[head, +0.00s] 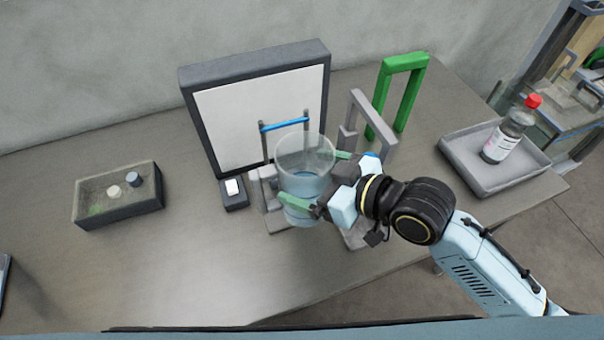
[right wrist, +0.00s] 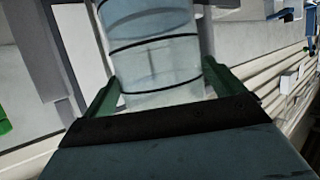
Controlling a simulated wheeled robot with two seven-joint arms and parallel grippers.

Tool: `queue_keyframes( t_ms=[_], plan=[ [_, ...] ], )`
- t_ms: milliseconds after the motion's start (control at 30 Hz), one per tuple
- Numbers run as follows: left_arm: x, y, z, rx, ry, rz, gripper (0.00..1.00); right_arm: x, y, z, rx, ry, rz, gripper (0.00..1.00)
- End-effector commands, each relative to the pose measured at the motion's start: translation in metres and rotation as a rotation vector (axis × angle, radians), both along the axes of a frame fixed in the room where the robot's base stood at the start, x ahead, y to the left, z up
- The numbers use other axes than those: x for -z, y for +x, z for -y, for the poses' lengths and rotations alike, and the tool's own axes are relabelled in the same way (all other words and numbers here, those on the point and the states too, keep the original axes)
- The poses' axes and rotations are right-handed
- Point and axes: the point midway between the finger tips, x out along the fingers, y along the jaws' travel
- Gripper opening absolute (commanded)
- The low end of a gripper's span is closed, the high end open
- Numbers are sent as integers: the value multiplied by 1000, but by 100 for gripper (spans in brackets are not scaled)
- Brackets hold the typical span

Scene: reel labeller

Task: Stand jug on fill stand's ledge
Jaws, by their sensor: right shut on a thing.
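A clear jug (head: 304,168) with bluish liquid low in it is held by my right gripper (head: 314,178). Its green fingers are on either side of the jug. In the right wrist view the jug (right wrist: 155,60) sits between the fingers (right wrist: 160,90) and shows dark bands around it. The grey fill stand (head: 267,205) with a blue crossbar (head: 284,125) is behind and beside the jug. The jug looks about upright. I cannot tell whether its base touches the ledge, because the jug and gripper cover that spot. My left gripper is not in view.
A white panel in a dark frame (head: 225,115) stands behind. A green arch (head: 407,75) and a grey arch (head: 382,125) stand to the right. A grey tray (head: 470,165) holds a red-capped bottle (head: 509,130). A dark box (head: 120,210) is at left; the table's front left is clear.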

Motion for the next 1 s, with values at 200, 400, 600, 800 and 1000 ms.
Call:
queue_keyframes(
  t_ms=[200, 400, 600, 800, 1000],
  plan=[
    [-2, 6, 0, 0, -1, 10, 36, -3, 44, -15, 1, 5, 5, 54],
    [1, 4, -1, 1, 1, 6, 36, 22, 48, -16, 1, 3, 0, 54],
    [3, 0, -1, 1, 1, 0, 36, 36, 48, -16, 0, 4, 2, 54],
    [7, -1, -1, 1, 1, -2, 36, 65, 48, -16, 2, 4, 0, 54],
    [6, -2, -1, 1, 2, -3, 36, 69, 52, -17, 1, 5, 3, 54]
  ],
)
